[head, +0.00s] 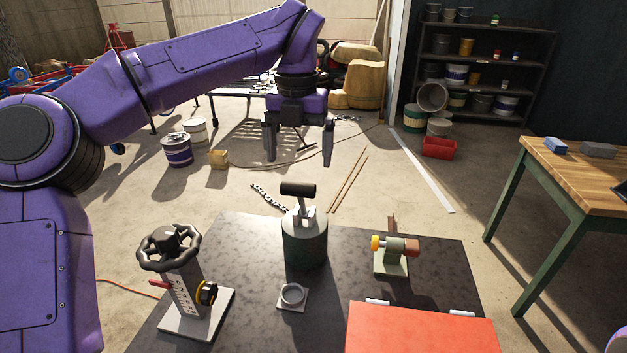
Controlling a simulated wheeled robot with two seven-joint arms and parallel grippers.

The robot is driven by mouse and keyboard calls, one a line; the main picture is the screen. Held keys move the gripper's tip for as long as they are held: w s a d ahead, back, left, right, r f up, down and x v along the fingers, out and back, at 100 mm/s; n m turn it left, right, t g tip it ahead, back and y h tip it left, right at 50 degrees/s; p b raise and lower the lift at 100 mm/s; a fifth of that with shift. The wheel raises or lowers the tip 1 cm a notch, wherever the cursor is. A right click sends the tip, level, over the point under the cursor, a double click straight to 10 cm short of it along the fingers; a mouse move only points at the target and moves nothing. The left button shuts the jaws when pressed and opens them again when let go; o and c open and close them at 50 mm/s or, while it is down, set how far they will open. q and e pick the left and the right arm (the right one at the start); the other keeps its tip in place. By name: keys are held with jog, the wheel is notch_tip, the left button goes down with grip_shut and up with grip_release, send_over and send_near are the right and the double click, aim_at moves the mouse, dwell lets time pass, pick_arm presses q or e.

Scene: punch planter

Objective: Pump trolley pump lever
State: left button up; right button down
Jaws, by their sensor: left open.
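The pump (304,243) is a dark green cylinder with a grey top, standing on the dark platform (250,250). Its lever (298,190) rises from the top and ends in a black crosswise handle. My left gripper (298,160) points down, open and empty. In the picture it appears just above the lever handle, apart from it; how far it is in depth is hard to tell. My right gripper is out of view.
A handwheel stand (180,290) is at the platform's left. A small device with a yellow knob (391,255) is right of the pump. A grey ring (292,295) and red box (420,330) are in front. A wooden table (580,175) stands at right.

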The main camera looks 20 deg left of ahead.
pick_arm(q)
send_over(299, 197)
jog(key=f, duration=0.4)
jog(key=shift+w+a+f+b, duration=0.1)
jog(key=shift+w+a+b, duration=0.2)
jog(key=shift+b, duration=0.1)
jog(key=f, duration=0.5)
jog(key=shift+w, duration=0.3)
jog(key=shift+s+f, duration=0.15)
jog(key=shift+f, duration=0.3)
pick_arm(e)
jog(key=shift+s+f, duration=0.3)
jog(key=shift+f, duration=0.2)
